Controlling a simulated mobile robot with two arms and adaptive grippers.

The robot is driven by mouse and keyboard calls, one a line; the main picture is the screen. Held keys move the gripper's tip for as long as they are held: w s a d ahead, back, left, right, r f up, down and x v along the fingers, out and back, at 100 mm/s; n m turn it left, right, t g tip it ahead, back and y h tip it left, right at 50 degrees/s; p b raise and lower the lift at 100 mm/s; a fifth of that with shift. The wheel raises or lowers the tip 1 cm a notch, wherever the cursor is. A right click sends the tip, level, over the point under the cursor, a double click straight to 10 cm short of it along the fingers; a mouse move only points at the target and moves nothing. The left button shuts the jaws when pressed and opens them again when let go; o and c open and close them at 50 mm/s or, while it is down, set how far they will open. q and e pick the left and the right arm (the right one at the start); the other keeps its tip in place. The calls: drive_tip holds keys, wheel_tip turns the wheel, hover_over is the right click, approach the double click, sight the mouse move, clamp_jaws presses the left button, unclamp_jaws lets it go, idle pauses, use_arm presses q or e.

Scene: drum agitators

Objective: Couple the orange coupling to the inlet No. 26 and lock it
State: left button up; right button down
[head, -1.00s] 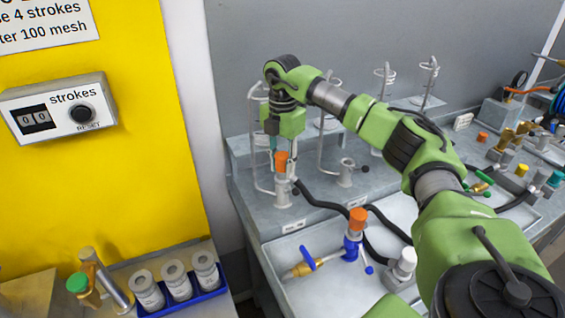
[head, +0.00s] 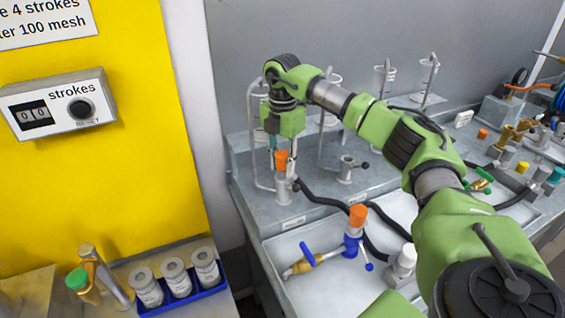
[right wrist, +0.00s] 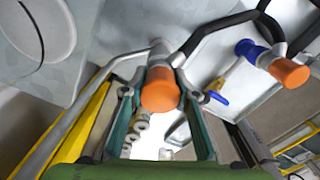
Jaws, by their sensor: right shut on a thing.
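The orange coupling (head: 281,160) stands upright on the grey inlet post (head: 284,190) at the front left of the steel shelf. I cannot tell whether it is fully seated. In the right wrist view its round orange end (right wrist: 160,90) sits between two teal fingers. My right gripper (head: 280,153) points down from above and is shut on the coupling. The right gripper also shows in the right wrist view (right wrist: 162,98). The shelf label is too small to read. My left gripper is out of view.
A second orange-topped fitting (head: 357,216) on a blue valve stands in the tray in front. Black hoses (head: 385,222) cross the bench. A similar post (head: 346,170) stands to the right, with wire stands behind. A blue rack (head: 195,289) holds white jars at lower left.

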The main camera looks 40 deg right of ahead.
drive_tip(key=c, duration=1.5)
unclamp_jaws()
drive_tip(key=shift+r, duration=0.1)
drive_tip(key=shift+c, duration=0.3)
wheel_tip(320, 180, up, 10)
drive_tip(key=p, duration=0.8)
drive_tip(key=shift+p, duration=0.3)
